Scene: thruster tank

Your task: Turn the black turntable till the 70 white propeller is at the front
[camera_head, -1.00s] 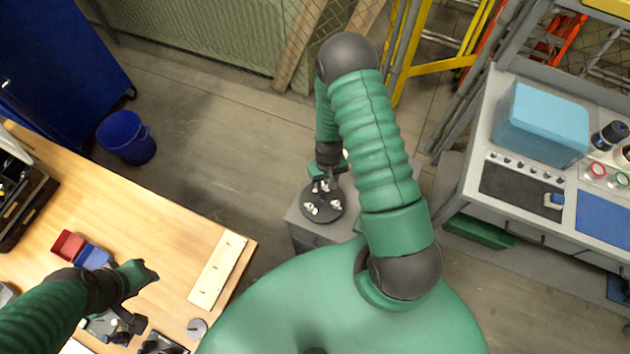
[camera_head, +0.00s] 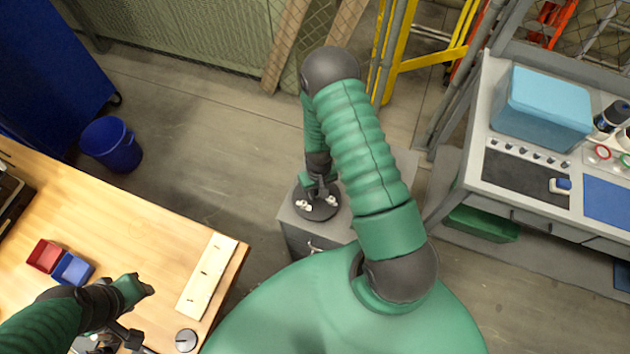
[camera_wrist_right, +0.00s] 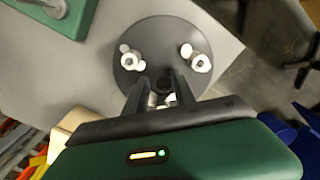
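The black turntable (camera_head: 312,213) is a round dark disc on a grey cabinet. White propellers stand on it; the wrist view of the turntable (camera_wrist_right: 162,40) shows a left propeller (camera_wrist_right: 130,59), a right propeller (camera_wrist_right: 197,60) and white parts partly hidden between my fingers. No size number is readable, so I cannot tell which is the 70. My right gripper (camera_head: 318,188) is over the disc; in the wrist view its fingers (camera_wrist_right: 162,88) stand apart around a dark knob and white parts, with no clear grip. My left gripper (camera_head: 138,312) is over the wooden table, its fingers unclear.
The grey cabinet (camera_head: 297,238) stands free on the floor. The wooden table (camera_head: 120,225) at left carries red (camera_head: 45,256) and blue (camera_head: 73,268) bins and a pale board (camera_head: 207,275). A workbench (camera_head: 475,170) with a blue box (camera_head: 543,107) is at right.

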